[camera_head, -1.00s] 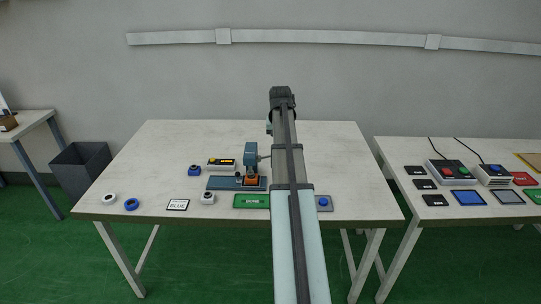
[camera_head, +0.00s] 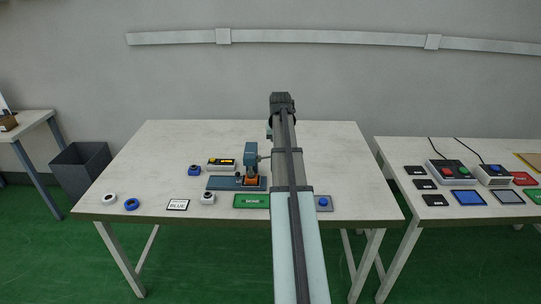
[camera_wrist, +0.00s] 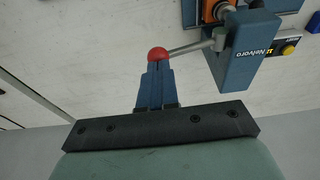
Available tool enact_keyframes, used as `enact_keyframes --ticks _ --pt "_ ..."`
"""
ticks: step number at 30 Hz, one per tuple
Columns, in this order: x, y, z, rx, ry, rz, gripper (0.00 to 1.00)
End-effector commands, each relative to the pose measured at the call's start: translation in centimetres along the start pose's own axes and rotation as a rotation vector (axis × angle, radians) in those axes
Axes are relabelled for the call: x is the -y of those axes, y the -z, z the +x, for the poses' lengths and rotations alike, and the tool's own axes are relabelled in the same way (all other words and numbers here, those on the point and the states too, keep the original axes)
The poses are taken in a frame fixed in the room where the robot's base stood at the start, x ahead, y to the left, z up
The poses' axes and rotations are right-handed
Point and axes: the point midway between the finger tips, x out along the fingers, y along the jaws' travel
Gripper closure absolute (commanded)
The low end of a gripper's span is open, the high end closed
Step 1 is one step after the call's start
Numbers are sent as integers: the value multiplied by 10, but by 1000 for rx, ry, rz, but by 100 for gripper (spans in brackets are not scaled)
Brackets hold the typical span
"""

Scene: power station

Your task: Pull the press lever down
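The blue press (camera_head: 251,154) stands on a blue base plate (camera_head: 222,184) on the middle table, with an orange piece (camera_head: 251,181) under its head. In the wrist view the press head (camera_wrist: 243,52) is at upper right. Its grey lever rod (camera_wrist: 190,46) runs left from the head to a red ball knob (camera_wrist: 158,54). My gripper (camera_wrist: 155,70) has its two blue fingers together, with the tips at the knob, overlapping it in view. Whether they touch it I cannot tell. In the head view my arm hides the fingers and the knob.
Left of the press are a small display box (camera_head: 222,164) and a blue button (camera_head: 194,170). In front lie a green sign (camera_head: 251,201), a white button (camera_head: 207,198) and a BLUE card (camera_head: 177,205). The table's back left is clear.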

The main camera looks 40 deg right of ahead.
Motion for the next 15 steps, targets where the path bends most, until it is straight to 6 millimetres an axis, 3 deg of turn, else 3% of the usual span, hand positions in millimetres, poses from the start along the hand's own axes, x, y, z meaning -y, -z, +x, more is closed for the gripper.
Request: enact_keyframes --ticks 15 --pt "0 -2 9 -1 0 0 100"
